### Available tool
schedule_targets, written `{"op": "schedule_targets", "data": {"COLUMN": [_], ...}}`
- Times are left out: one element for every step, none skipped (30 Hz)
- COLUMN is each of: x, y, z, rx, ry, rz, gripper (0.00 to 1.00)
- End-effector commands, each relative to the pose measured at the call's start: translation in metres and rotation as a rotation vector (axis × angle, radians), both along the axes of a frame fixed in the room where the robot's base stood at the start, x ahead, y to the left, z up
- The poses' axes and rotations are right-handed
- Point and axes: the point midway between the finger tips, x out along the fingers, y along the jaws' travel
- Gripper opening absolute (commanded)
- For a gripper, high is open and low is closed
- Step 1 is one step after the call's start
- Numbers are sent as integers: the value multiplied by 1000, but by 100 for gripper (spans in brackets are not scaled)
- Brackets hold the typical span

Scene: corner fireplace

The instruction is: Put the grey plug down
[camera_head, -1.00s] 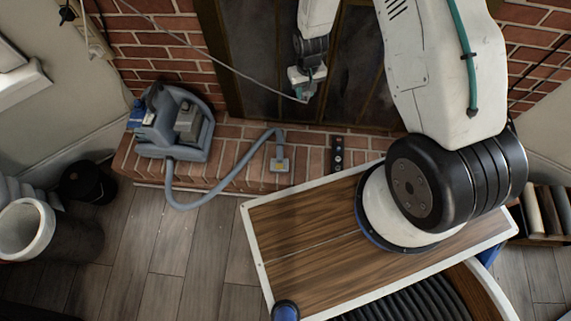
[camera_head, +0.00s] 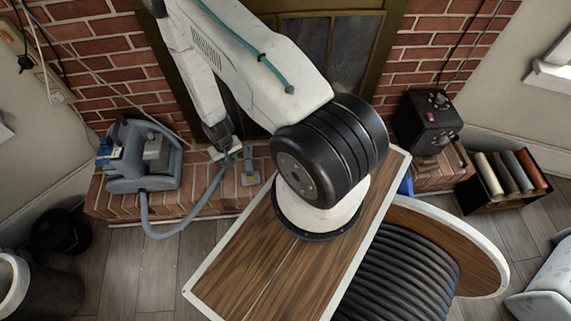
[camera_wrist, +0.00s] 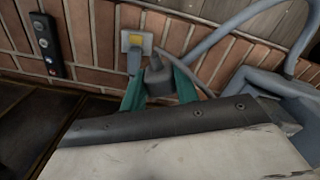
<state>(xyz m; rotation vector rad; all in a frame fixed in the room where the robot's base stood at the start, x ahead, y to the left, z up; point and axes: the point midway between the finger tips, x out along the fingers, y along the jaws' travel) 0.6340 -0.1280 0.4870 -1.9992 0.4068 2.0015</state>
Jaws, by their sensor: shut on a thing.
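The grey plug (camera_wrist: 157,77) sits between the two teal fingers of my gripper (camera_wrist: 158,90) in the wrist view. My gripper is shut on it. In the head view my gripper (camera_head: 230,157) is low over the brick hearth (camera_head: 212,191), beside the vacuum's flat nozzle (camera_head: 250,172). A pale cord (camera_head: 122,86) runs from the upper left toward my gripper. The plug is too small to make out in the head view. I cannot tell whether it touches the bricks.
The blue-grey vacuum (camera_head: 143,160) stands left on the hearth, its hose curving over the front edge. A dark socket strip (camera_wrist: 46,42) lies on the bricks in the wrist view. A black box (camera_head: 427,122) stands at the right. Bare bricks lie around the nozzle.

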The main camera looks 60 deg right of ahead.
Motion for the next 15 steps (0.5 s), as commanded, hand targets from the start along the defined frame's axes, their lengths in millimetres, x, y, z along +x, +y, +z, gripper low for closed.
{"op": "schedule_targets", "data": {"x": [-24,-36,-52,-64,-75,-89,-100,-109,-121,-128,-135,-142,-146,-150,-153], "y": [-12,-18,-25,-28,-32,-35,-37,-38,-39,-40,-40,-40,-40,-40,-41], "z": [-28,-41,-58,-70,-81,-95,-104,-112,-122,-128,-133,-139,-142,-145,-147], "rx": [2,3,3,3,2,2,2,2,1,1,1,1,0,0,0], "ry": [11,11,11,10,9,8,8,8,6,5,4,3,2,1,0], "rz": [-70,-110,-159,-195,-229,-272,-301,-328,-360,-381,-401,-421,-433,-443,-454], "gripper": [4,4,4,4,4,4,4,4,4,4,4,4,4,4,4]}}
